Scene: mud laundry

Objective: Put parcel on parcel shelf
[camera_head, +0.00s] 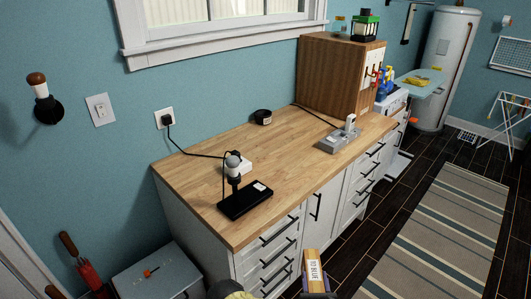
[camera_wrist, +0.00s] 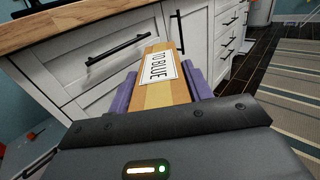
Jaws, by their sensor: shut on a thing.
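The parcel is a narrow tan box (camera_head: 313,262) with a white label that reads "TO BLUE". It shows at the bottom of the head view, in front of the cabinet drawers. In the wrist view the parcel (camera_wrist: 162,93) points away from me between the two purple fingers. My gripper (camera_wrist: 161,88) is shut on it, one finger along each side. The parcel is held in the air, below the level of the countertop. I cannot pick out a parcel shelf for sure in either view.
A wooden countertop (camera_head: 205,172) on white cabinets carries a black-based device (camera_head: 245,200), a grey device (camera_head: 340,139) and a brown wooden cabinet (camera_head: 325,77). A grey box (camera_head: 155,272) stands at lower left. The striped rug (camera_head: 440,235) on the right is clear.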

